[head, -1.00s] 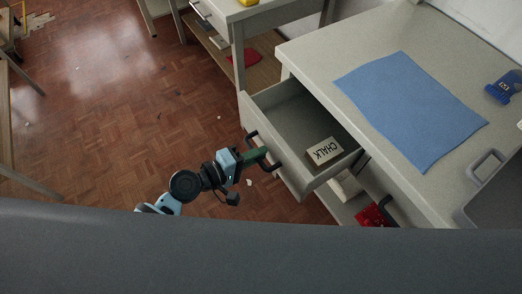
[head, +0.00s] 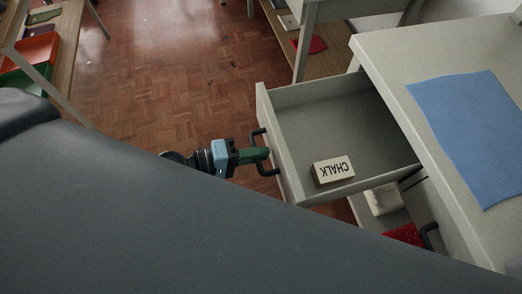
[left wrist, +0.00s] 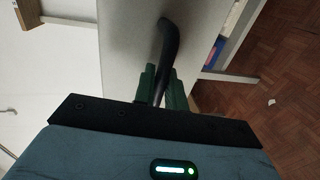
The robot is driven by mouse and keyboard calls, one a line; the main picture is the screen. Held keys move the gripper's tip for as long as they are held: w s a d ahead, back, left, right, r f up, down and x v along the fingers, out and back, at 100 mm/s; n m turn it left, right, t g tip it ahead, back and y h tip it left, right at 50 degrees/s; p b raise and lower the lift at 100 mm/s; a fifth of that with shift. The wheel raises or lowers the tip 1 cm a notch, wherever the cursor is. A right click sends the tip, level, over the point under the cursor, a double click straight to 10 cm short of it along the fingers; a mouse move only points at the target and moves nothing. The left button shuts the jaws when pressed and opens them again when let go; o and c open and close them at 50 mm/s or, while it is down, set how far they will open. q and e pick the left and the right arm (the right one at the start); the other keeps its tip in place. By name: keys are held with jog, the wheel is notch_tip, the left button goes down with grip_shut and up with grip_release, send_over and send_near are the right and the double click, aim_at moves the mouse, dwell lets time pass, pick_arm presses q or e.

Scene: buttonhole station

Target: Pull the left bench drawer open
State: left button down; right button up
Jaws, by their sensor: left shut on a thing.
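The left bench drawer (head: 284,150) is pulled well out from under the bench top, and its inside shows in the head view. A chalk box (head: 333,170) lies in it near the front corner. My left gripper (head: 264,154) is at the drawer front, shut on the dark bar handle (head: 259,134). In the left wrist view the green fingers (left wrist: 160,88) sit on either side of the black handle (left wrist: 169,45), against the pale drawer front (left wrist: 126,50). My right gripper is not in view.
The bench top (head: 395,62) carries a blue mat (head: 470,130). Below the drawer are a shelf with a pale item (head: 384,199) and a red item (head: 404,234), and another dark handle (head: 430,236). Another bench (head: 306,40) stands behind. Parquet floor (head: 150,90) left of the drawer is largely clear.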

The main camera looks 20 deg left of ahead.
pick_arm(q)
jog(key=c, duration=1.5)
grip_release()
jog(key=shift+c, duration=0.2)
